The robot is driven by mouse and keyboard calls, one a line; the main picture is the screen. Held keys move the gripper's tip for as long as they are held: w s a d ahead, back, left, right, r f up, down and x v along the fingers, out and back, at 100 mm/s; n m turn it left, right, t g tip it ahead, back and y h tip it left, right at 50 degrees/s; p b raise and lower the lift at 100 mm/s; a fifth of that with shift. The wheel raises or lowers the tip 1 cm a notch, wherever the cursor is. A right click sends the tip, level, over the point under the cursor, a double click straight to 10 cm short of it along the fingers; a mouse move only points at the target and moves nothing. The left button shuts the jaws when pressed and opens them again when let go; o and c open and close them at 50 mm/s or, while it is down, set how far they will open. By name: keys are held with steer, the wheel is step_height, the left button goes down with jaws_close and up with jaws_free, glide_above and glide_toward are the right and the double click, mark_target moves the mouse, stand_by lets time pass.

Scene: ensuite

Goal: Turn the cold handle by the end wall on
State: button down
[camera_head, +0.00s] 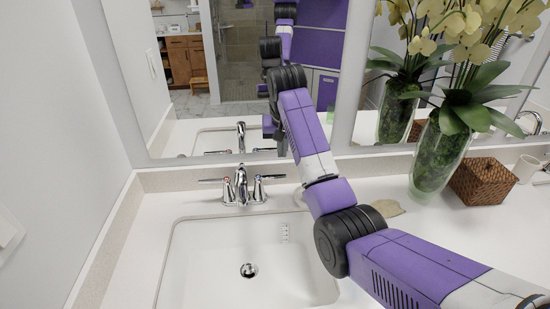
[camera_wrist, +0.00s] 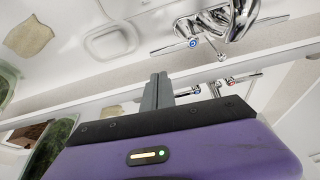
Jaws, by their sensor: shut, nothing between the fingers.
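The chrome faucet (camera_head: 241,186) stands behind the sink near the end wall on the left, with one lever handle on each side. In the wrist view the cold handle (camera_wrist: 180,45) carries a blue mark, and its lever points left from the faucet (camera_wrist: 238,18). In the head view this seems to be the right-hand handle (camera_head: 267,180). My gripper (camera_wrist: 158,80) is shut and empty.
The white sink (camera_head: 205,270) lies in front of the faucet. The mirror (camera_head: 190,70) rises close behind it and reflects my arm and faucet. A glass vase (camera_head: 437,160) of flowers and a woven basket (camera_head: 485,180) stand to the right. The end wall (camera_head: 60,110) bounds the left.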

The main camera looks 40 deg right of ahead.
steer(key=p+x, duration=0.1)
steer(key=x, duration=0.8)
steer(key=shift+f+p, duration=0.3)
